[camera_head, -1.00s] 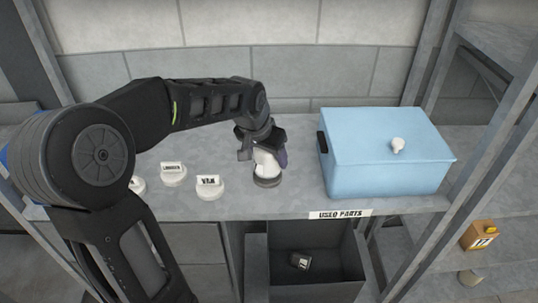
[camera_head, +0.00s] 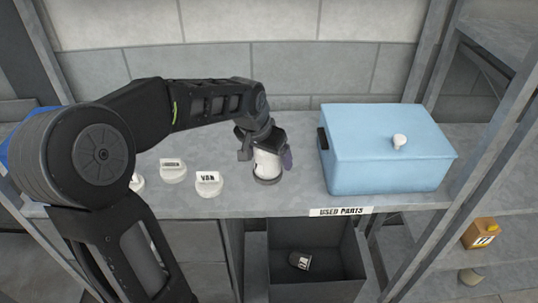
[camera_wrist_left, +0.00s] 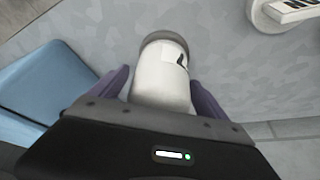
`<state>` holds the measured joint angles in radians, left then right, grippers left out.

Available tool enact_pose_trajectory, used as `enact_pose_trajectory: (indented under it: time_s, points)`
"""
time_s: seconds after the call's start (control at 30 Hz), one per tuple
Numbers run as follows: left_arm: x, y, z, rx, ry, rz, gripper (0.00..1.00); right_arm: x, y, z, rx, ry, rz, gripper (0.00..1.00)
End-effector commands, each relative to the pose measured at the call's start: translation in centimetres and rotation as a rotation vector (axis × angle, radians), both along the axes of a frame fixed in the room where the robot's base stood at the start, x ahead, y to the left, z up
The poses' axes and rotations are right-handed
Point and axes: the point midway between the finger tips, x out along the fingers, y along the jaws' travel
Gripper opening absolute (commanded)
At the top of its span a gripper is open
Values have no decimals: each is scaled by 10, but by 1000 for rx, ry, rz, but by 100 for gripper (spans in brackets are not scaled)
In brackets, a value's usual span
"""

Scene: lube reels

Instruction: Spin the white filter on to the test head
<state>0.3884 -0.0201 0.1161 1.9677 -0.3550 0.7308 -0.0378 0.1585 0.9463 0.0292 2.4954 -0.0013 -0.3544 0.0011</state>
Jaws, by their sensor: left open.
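The white filter (camera_head: 266,164) stands upright on a dark grey round base, which I take to be the test head (camera_head: 267,181), on the grey shelf. My left gripper (camera_head: 268,146) is above it, with its fingers around the filter's upper part. In the left wrist view the filter (camera_wrist_left: 161,82) lies between the two purple fingers (camera_wrist_left: 162,88), with gaps beside it, so the gripper is open. The grey base (camera_wrist_left: 166,38) shows at the filter's far end. Whether the filter is seated on the base cannot be told. My right gripper is not in view.
White caps with labels, one reading VAN (camera_head: 208,184), stand left of the filter. A light blue lidded box (camera_head: 388,165) stands to the right. Below the shelf edge, an open USED PARTS bin (camera_head: 345,262) holds a dark filter (camera_head: 300,260). A numbered brown box (camera_head: 480,233) is at right.

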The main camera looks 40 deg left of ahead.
Motion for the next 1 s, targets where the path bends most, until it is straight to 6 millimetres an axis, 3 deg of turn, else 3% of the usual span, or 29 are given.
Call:
enact_pose_trajectory:
  time_s: [0.37, 0.8, 1.0]
  points:
    - [-2, 0, 5, 1, 0, 0, 87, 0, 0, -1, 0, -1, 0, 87]
    - [-26, -2, 64, 1, -2, 0, 87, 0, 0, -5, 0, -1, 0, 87]
    - [-30, -3, 72, -1, 1, 0, 87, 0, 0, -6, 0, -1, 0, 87]
